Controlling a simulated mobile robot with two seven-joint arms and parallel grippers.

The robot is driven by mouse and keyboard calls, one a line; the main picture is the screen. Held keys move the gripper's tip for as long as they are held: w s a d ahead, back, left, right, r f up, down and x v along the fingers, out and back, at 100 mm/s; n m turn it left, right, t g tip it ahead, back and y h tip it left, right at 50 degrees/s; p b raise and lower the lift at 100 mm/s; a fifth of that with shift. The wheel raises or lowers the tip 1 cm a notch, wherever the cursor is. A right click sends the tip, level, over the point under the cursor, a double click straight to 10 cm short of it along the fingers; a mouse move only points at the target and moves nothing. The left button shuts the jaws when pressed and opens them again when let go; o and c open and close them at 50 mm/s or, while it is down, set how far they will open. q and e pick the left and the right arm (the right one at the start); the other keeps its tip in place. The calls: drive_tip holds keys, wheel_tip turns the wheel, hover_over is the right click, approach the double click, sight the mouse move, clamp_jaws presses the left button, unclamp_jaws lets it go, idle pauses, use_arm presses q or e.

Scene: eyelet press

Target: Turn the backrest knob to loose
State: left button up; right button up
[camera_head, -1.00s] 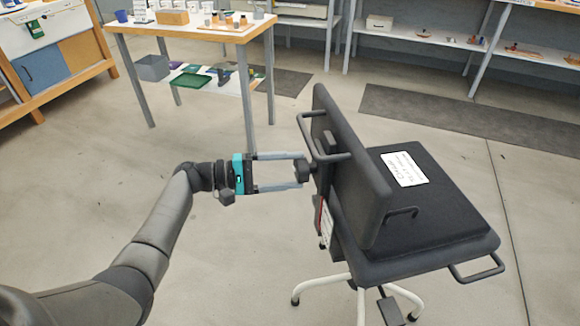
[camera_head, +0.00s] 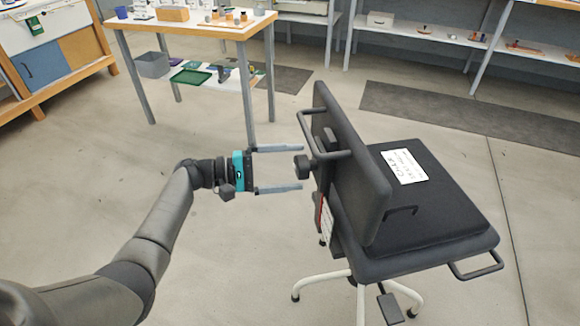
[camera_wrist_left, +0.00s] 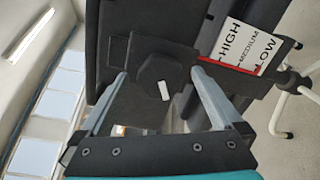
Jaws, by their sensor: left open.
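The black office chair's backrest (camera_head: 345,160) has a dark backrest knob (camera_head: 301,168) on its rear side. In the left wrist view the knob (camera_wrist_left: 170,72) is a dark faceted block with a short white mark, tilted slightly from upright. My left gripper (camera_head: 299,167) reaches in from the left and is open, one finger above and one below the knob, with gaps visible. In the left wrist view the fingertips stand on either side of the knob, apart from it. My right gripper is not in view.
A card reading HIGH, MEDIUM, LOW (camera_wrist_left: 247,48) hangs beside the knob, with a red strip. The chair seat (camera_head: 440,205) carries a white label (camera_head: 403,166). A wooden-topped table (camera_head: 190,28) stands behind my left arm. Floor left of the chair is clear.

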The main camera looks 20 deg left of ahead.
use_arm(q)
drive_tip(key=p+v, duration=0.1)
drive_tip(key=v, duration=1.4)
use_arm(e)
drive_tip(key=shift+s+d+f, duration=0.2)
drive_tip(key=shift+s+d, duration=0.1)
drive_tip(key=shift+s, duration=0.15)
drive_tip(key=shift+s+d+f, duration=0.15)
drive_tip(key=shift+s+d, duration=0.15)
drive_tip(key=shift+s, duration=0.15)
use_arm(q)
drive_tip(key=shift+s+a, duration=0.1)
drive_tip(key=shift+a, duration=0.05)
